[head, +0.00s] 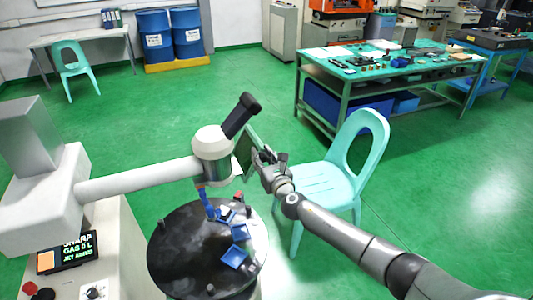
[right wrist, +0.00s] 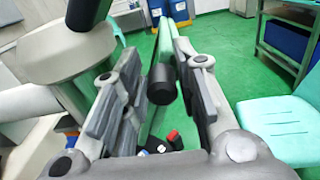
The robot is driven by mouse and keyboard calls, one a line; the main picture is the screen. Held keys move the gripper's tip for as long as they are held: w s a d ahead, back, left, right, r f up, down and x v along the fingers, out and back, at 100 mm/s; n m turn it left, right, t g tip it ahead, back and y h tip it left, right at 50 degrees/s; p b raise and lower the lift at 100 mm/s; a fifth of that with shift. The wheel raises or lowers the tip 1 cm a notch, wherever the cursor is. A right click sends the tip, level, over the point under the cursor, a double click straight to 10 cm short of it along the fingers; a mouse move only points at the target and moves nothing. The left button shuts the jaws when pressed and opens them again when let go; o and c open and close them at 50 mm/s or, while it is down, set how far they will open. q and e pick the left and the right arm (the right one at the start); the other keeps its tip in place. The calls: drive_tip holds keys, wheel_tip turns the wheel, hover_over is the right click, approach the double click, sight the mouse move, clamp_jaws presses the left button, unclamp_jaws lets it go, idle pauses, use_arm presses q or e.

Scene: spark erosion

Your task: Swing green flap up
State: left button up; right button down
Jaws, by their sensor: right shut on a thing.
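The green flap (head: 244,150) is a thin panel beside the white machine head (head: 211,150) in the head view, standing about upright. In the right wrist view the flap (right wrist: 166,40) shows nearly edge-on between the fingers, with a black cylindrical knob (right wrist: 162,84) close to it. My right gripper (head: 260,160) is at the flap's right side and shut on it; its fingers (right wrist: 160,75) stand on both sides of the flap and knob. The exact contact is partly hidden by the fingers. My left gripper is not in view.
Below the head is a round dark worktable (head: 185,250) with blue pieces. A turquoise chair (head: 330,180) stands close behind my right arm. A workbench (head: 385,65) with tools and blue barrels (head: 170,38) are farther back. Green floor between them is clear.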

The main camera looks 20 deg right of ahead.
drive_tip(key=shift+s+a+f+n, duration=0.2)
drive_tip(key=shift+f+n, duration=0.1)
drive_tip(key=shift+n, duration=0.1)
drive_tip(key=c, duration=1.4)
unclamp_jaws()
drive_tip(key=shift+c, duration=0.2)
drive_tip(key=shift+o, duration=0.8)
drive_tip(key=shift+w+d, duration=0.15)
drive_tip(key=shift+d, duration=0.05)
drive_tip(key=shift+r, duration=0.1)
drive_tip(key=shift+a+r, duration=0.1)
drive_tip(key=s, duration=1.2)
drive_tip(key=shift+d, duration=0.35)
